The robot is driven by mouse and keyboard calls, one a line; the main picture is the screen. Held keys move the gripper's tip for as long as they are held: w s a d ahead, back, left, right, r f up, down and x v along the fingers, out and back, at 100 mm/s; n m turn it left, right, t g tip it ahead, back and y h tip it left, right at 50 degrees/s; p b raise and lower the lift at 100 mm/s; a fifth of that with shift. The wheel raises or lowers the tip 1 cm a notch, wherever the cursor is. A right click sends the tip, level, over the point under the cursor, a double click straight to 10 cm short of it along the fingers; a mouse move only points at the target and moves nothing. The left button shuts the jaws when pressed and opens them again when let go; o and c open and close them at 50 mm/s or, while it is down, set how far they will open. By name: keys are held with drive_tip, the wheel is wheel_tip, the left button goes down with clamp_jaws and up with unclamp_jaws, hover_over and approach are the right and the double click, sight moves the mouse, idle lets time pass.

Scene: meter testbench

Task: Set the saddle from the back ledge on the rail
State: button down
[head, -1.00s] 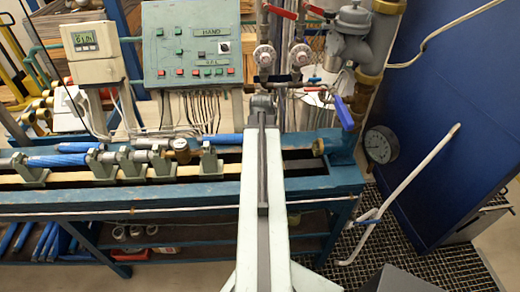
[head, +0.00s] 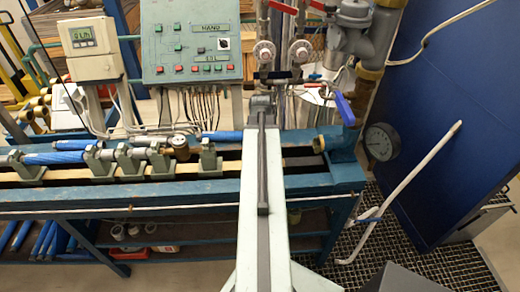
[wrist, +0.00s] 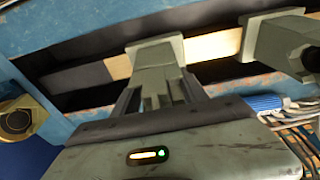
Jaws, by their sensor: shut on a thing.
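In the wrist view my gripper (wrist: 160,87) is shut on a grey-green saddle (wrist: 156,56), with a dark finger on each side of its body. The held saddle overlaps the pale strip of the rail (wrist: 217,45) in the picture; I cannot tell whether it touches it. Another saddle (wrist: 283,40) stands beside it at the right. In the head view the rail (head: 72,186) runs along the blue bench and carries several saddles, the rightmost (head: 210,160) left of my arm. My gripper and the held saddle are hidden there by my arm.
Blue pipes (head: 62,157) and a brass-coloured fitting (head: 178,141) lie along the saddles. A control panel (head: 190,45) and pipework with valves (head: 300,52) stand behind the bench. A round gauge (head: 380,141) is at the right. A blue-capped piece (wrist: 262,102) and cables show in the wrist view.

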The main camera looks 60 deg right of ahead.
drive_tip(key=shift+f+b, duration=0.3)
drive_tip(key=shift+f, duration=0.05)
idle(0.4)
drive_tip(key=c, duration=0.5)
unclamp_jaws()
wheel_tip(320, 180, up, 13)
drive_tip(key=p, duration=1.3)
drive_tip(key=shift+r, duration=0.2)
drive_tip(key=shift+f, duration=0.1)
